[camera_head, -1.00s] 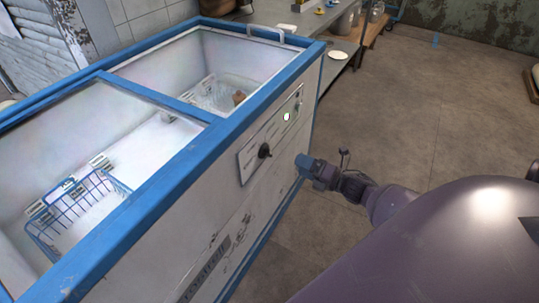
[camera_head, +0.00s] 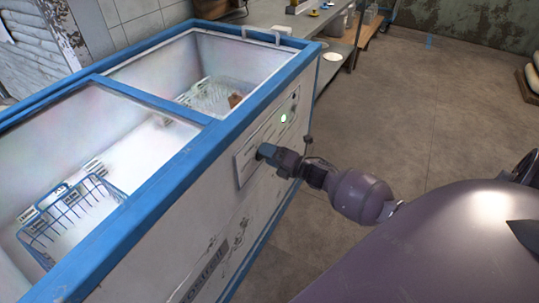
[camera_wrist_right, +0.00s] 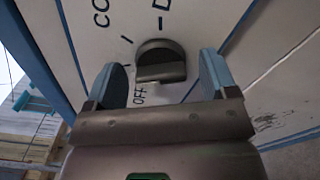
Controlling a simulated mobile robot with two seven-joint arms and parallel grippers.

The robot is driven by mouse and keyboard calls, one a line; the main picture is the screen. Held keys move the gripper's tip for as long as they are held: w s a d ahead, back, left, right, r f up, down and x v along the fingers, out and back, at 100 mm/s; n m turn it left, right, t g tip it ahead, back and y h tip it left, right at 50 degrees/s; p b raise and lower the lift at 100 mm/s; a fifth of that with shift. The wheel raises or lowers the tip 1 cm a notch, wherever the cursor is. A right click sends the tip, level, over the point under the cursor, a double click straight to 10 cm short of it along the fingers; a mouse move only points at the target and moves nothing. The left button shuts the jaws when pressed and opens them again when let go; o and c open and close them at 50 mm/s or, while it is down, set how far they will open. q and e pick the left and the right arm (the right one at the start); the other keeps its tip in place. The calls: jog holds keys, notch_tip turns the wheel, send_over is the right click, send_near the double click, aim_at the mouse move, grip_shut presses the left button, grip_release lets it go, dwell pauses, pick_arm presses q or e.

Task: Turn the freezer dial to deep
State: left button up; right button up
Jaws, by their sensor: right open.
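The freezer dial (camera_wrist_right: 160,62) is a dark round knob on the white panel (camera_wrist_right: 95,20). In the right wrist view "OFF" is printed below it, and partly cut-off letters "CO" and "D" above. I cannot tell which mark it points to. My right gripper (camera_wrist_right: 161,68) is open, with one blue-grey finger on each side of the dial; gaps show between fingers and knob. In the head view my right gripper (camera_head: 266,152) is at the front panel of the freezer (camera_head: 185,235) and hides the dial. My left gripper is not in view.
A blue wire basket (camera_head: 75,212) lies inside. A metal counter (camera_head: 340,42) stands behind.

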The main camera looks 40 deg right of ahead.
jog(key=c, duration=0.9)
jog(key=shift+c, duration=0.2)
